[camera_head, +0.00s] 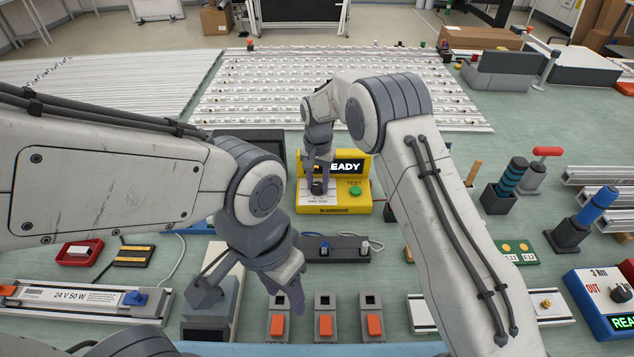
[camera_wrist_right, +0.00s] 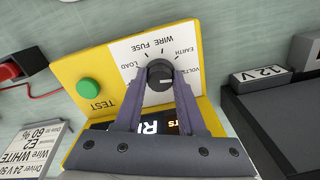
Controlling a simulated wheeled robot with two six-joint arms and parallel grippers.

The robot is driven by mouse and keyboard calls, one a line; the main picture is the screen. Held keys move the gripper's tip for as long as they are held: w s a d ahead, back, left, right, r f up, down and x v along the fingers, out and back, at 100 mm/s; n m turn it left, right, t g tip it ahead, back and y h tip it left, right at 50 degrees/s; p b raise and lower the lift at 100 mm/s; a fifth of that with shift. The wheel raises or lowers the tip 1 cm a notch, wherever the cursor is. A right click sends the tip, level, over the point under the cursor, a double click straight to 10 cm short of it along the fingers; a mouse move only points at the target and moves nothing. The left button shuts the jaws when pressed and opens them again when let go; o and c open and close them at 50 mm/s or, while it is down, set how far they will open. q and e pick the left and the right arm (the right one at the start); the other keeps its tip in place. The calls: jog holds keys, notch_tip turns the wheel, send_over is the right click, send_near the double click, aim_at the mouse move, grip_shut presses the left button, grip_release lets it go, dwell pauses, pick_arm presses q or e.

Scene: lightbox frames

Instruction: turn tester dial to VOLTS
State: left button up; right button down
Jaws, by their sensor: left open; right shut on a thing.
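The yellow tester (camera_head: 333,210) stands mid-table with a lit display reading READY, partly covered by my right gripper (camera_head: 318,186). The right wrist view shows its black dial (camera_wrist_right: 159,72), with the labels LOAD, FUSE, WIRE, EARTH and VOLTS around it. My right gripper (camera_wrist_right: 159,82) is shut on the dial, one finger at each side. A pale mark shows on the dial, but I cannot tell which label it points to. The tester's green TEST button (camera_head: 355,191) is uncovered. My left gripper (camera_head: 294,296) is open and empty, nearer the front.
Orange switches (camera_head: 325,325) stand in a row below my left gripper. A dark socket strip (camera_head: 335,249) lies in front of the tester. A 24 V driver (camera_head: 75,297) lies at left.

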aim_at(318, 185)
dwell(0.4)
jog(key=c, duration=0.5)
grip_release()
notch_tip(318, 185, up, 10)
jog(key=b, duration=0.1)
jog(key=shift+r+b, duration=0.25)
jog(key=shift+b, duration=0.1)
